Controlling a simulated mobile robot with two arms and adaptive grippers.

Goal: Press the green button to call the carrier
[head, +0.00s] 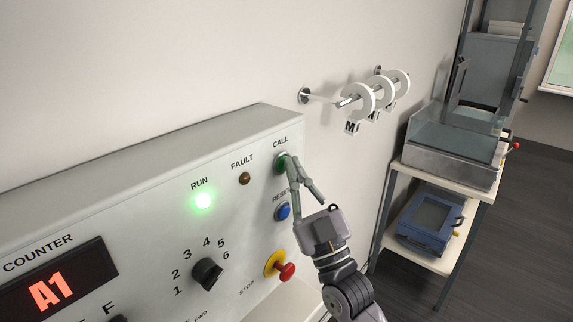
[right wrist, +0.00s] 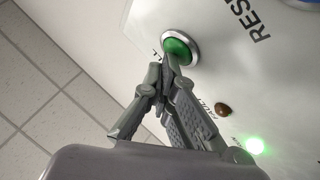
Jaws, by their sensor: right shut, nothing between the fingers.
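The green button (head: 281,163) sits under the CALL label on the control panel (head: 150,200). In the right wrist view the green button (right wrist: 178,50) shows in its metal ring. My right gripper (head: 291,157) is shut and empty, its fingertips at the green button and covering part of it. In the right wrist view the fingertips of my right gripper (right wrist: 171,62) overlap the button's lower edge; whether it is pushed in I cannot tell. My left gripper is in neither view.
A rail with white rings (head: 360,99) and a shelf cart (head: 470,183) stand right.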

